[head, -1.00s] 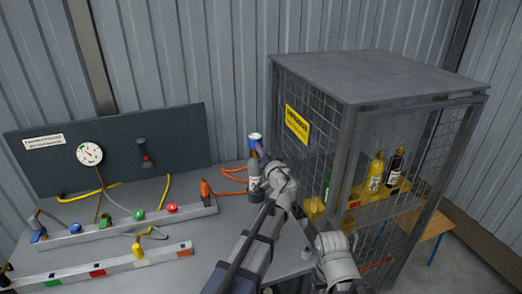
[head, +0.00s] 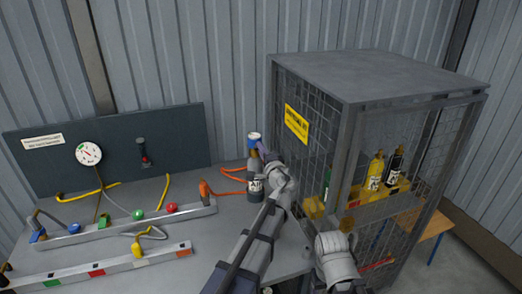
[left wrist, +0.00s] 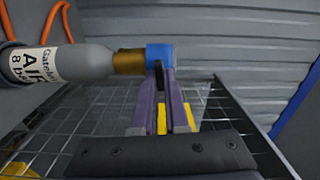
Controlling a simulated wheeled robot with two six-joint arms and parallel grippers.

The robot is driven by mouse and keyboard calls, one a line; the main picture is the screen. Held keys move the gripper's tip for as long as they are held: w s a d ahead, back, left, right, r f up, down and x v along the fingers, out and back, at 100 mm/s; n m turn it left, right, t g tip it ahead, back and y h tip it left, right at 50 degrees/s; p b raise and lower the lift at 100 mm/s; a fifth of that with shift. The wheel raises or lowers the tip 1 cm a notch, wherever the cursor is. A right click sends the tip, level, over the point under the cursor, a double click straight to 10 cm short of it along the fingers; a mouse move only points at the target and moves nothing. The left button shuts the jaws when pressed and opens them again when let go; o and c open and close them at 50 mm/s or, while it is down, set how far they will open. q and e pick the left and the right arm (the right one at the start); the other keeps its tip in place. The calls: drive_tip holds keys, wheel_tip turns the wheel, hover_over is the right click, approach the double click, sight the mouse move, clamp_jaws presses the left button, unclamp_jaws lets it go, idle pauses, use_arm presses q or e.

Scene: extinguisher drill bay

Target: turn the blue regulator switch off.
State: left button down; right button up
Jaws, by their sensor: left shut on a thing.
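A grey gas cylinder (head: 255,180) with a white label stands upright at the right part of the bench. A blue regulator (head: 254,139) tops it; in the left wrist view the blue regulator (left wrist: 159,55) sits beyond a brass neck. My left gripper (head: 264,152) reaches it from the right. In the left wrist view its purple fingers (left wrist: 158,75) are closed together at the regulator's edge, on a small dark part that looks like the switch. The switch's position is hidden. My right wrist shows at the bottom of the head view, by the cage; its jaws cannot be made out.
A mesh cage (head: 370,80) stands right of the bench, close to my left gripper, with yellow and black bottles inside. Orange hoses (head: 225,194) lie beside the cylinder. Rails with coloured knobs (head: 125,223) and a panel with a gauge (head: 88,154) are at left.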

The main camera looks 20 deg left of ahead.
use_arm(q)
drive_tip(key=shift+m, duration=0.6)
drive_tip(key=c, duration=0.9)
unclamp_jaws()
drive_tip(key=v, duration=0.7)
drive_tip(key=shift+s+d, duration=0.25)
drive_tip(key=shift+s, duration=0.1)
